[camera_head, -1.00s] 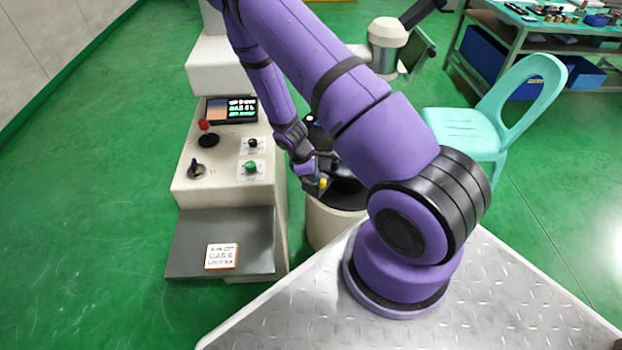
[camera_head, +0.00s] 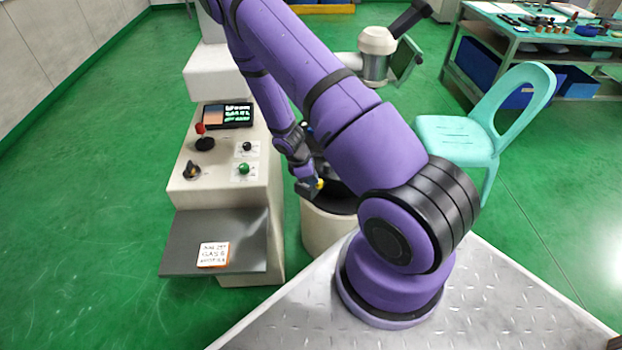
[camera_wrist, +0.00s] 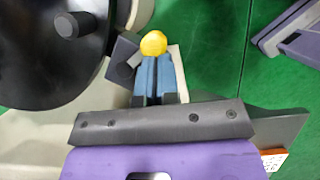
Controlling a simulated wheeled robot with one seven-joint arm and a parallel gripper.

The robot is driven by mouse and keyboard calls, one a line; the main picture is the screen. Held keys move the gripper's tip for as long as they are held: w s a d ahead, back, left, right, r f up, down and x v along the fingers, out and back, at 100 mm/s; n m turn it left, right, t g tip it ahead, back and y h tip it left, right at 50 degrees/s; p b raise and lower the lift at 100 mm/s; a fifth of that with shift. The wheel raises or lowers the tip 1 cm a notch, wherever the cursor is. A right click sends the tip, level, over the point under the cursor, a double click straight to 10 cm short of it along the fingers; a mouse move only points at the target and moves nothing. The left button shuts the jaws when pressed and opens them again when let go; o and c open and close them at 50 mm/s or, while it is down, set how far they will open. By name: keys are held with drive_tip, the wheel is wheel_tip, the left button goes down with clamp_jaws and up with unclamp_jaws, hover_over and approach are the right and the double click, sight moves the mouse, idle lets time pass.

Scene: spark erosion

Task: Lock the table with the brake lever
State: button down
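The brake lever's yellow knob (camera_head: 319,184) shows at the near edge of the black round table (camera_head: 341,190). In the wrist view the yellow knob (camera_wrist: 153,42) is right at my fingertips, beside a dark block (camera_wrist: 122,60) at the rim of the black disc (camera_wrist: 45,55). My gripper (camera_wrist: 155,62) has its two blue-grey fingers close together, with only a thin gap between them. I see no knob between the fingers; whether the tips touch it I cannot tell. In the head view my gripper (camera_head: 309,188) is just left of the knob.
A beige console (camera_head: 227,180) with a red-topped joystick, knobs and a small screen stands left of the round table. Its grey shelf (camera_head: 185,250) juts toward me. A turquoise chair (camera_head: 460,140) and a workbench (camera_head: 540,40) are at right. Green floor is free at left.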

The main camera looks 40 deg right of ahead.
drive_tip(key=shift+s+f, duration=0.15)
drive_tip(key=shift+s, duration=0.05)
idle(0.7)
drive_tip(key=shift+w+a, duration=0.2)
drive_tip(key=shift+a, duration=0.1)
drive_tip(key=w+a+r, duration=0.4)
drive_tip(key=a+r, duration=0.1)
drive_tip(key=r, duration=0.4)
drive_tip(key=shift+a+r, duration=0.25)
drive_tip(key=shift+a, duration=0.15)
